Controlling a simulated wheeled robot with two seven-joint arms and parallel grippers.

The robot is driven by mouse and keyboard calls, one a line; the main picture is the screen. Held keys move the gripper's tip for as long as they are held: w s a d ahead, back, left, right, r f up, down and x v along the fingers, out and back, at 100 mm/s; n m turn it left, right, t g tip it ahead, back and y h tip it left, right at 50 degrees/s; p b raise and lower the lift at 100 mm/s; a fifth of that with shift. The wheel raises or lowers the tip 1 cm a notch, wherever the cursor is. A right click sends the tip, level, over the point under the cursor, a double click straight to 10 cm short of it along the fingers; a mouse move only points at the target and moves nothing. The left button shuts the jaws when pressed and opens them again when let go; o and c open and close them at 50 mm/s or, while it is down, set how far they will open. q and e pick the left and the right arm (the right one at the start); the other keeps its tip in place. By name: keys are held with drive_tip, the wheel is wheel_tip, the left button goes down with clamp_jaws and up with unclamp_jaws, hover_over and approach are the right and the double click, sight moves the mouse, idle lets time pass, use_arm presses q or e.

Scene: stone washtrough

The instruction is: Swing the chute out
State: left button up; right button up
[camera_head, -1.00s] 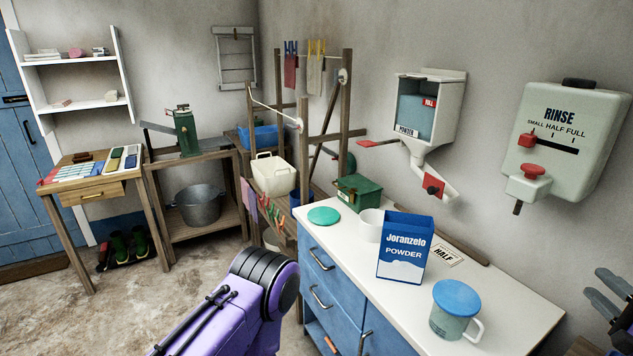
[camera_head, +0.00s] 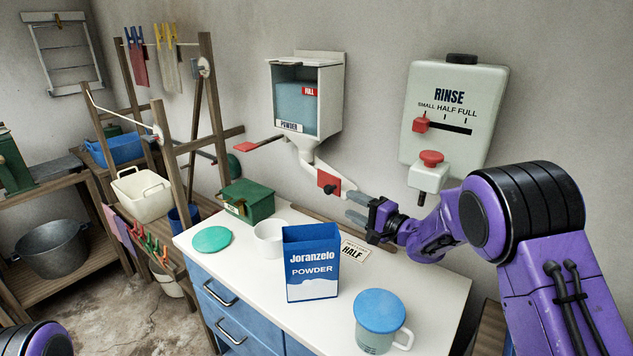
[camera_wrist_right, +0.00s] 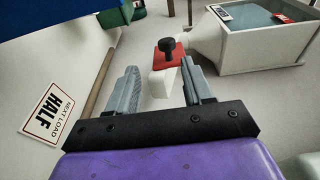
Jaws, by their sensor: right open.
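The powder dispenser (camera_head: 308,98) hangs on the wall, with a white chute (camera_head: 307,160) running down from its base to the right. A red plate (camera_head: 327,182) sits near the chute's lower end. My right gripper (camera_head: 352,206) is open beside and just below that end, over the back of the counter. In the right wrist view, the chute end (camera_wrist_right: 164,83) with its red plate (camera_wrist_right: 172,58) and black knob (camera_wrist_right: 167,45) shows between and beyond the open fingers (camera_wrist_right: 160,88). I cannot tell whether they touch it. My left gripper is not in view.
A blue Joranzelo powder box (camera_head: 311,265), a white cup (camera_head: 268,240), a lidded mug (camera_head: 380,322) and a green box (camera_head: 246,201) stand on the white counter (camera_head: 240,266). The rinse dispenser (camera_head: 455,112) hangs right of the chute. A red lever (camera_head: 258,143) sticks out left of the powder dispenser.

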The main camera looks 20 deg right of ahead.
sight(331, 192)
drive_tip(key=x, duration=0.2)
drive_tip(key=p+x, duration=0.1)
drive_tip(key=x, duration=0.1)
drive_tip(key=shift+w+d+r, duration=0.1)
drive_tip(key=shift+w+d, duration=0.1)
drive_tip(key=shift+w, duration=0.35)
drive_tip(key=a+r+p, duration=0.1)
drive_tip(key=w+a+r, duration=0.1)
drive_tip(key=a, duration=0.1)
drive_tip(key=shift+a+r+p, duration=0.2)
drive_tip(key=shift+r+p, duration=0.1)
drive_tip(key=shift+p, duration=0.05)
drive_tip(key=w+f, duration=0.2)
drive_tip(key=w, duration=0.1)
drive_tip(key=shift+w+f, duration=0.25)
drive_tip(key=shift+w, duration=0.05)
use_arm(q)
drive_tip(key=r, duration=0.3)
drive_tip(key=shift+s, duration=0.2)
use_arm(e)
drive_tip(key=shift+s+a+r, duration=0.1)
drive_tip(key=shift+s+r, duration=0.2)
drive_tip(key=shift+s, duration=0.1)
clamp_jaws()
